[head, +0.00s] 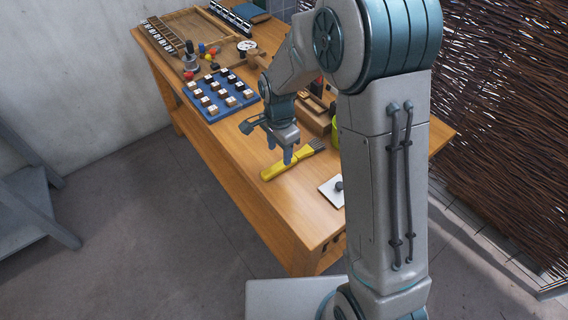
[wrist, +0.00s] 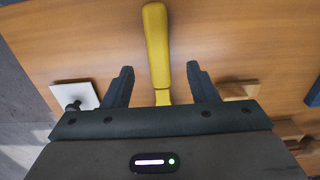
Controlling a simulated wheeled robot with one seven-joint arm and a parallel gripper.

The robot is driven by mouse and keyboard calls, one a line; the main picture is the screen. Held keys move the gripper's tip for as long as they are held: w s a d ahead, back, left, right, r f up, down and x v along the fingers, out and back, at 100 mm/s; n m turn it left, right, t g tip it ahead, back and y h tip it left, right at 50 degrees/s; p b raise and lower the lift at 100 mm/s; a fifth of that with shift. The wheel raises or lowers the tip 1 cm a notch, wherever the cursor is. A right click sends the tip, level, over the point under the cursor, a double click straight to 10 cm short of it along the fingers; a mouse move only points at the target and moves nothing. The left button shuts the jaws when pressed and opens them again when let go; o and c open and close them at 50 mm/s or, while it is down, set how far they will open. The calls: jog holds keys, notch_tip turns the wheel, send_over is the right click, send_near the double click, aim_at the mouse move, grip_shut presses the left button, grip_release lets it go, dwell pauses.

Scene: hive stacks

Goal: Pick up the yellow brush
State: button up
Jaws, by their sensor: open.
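The yellow brush (head: 288,163) lies flat on the wooden table near its front end. Its dark bristles point to the right and its handle to the left in the head view. My gripper (head: 278,158) is just above the brush, with its fingers pointing down. In the wrist view, the yellow brush (wrist: 157,50) runs up between the two fingers of my gripper (wrist: 161,86), with a gap on each side. The fingers are open and empty. The bristle end is hidden behind the gripper body in the wrist view.
A white tile with a dark knob (head: 334,190) lies near the brush. A blue board with several small blocks (head: 207,111) sits farther left. Wooden blocks (head: 312,118) and a yellow-green container (head: 334,133) stand behind. Bare table (head: 290,205) lies in front.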

aim_at(281, 163)
notch_tip(281, 163, down, 5)
jog(key=shift+d+f+p, duration=0.1)
jog(key=shift+d+p, duration=0.05)
jog(key=shift+p, duration=0.15)
jog(key=c, duration=1.1)
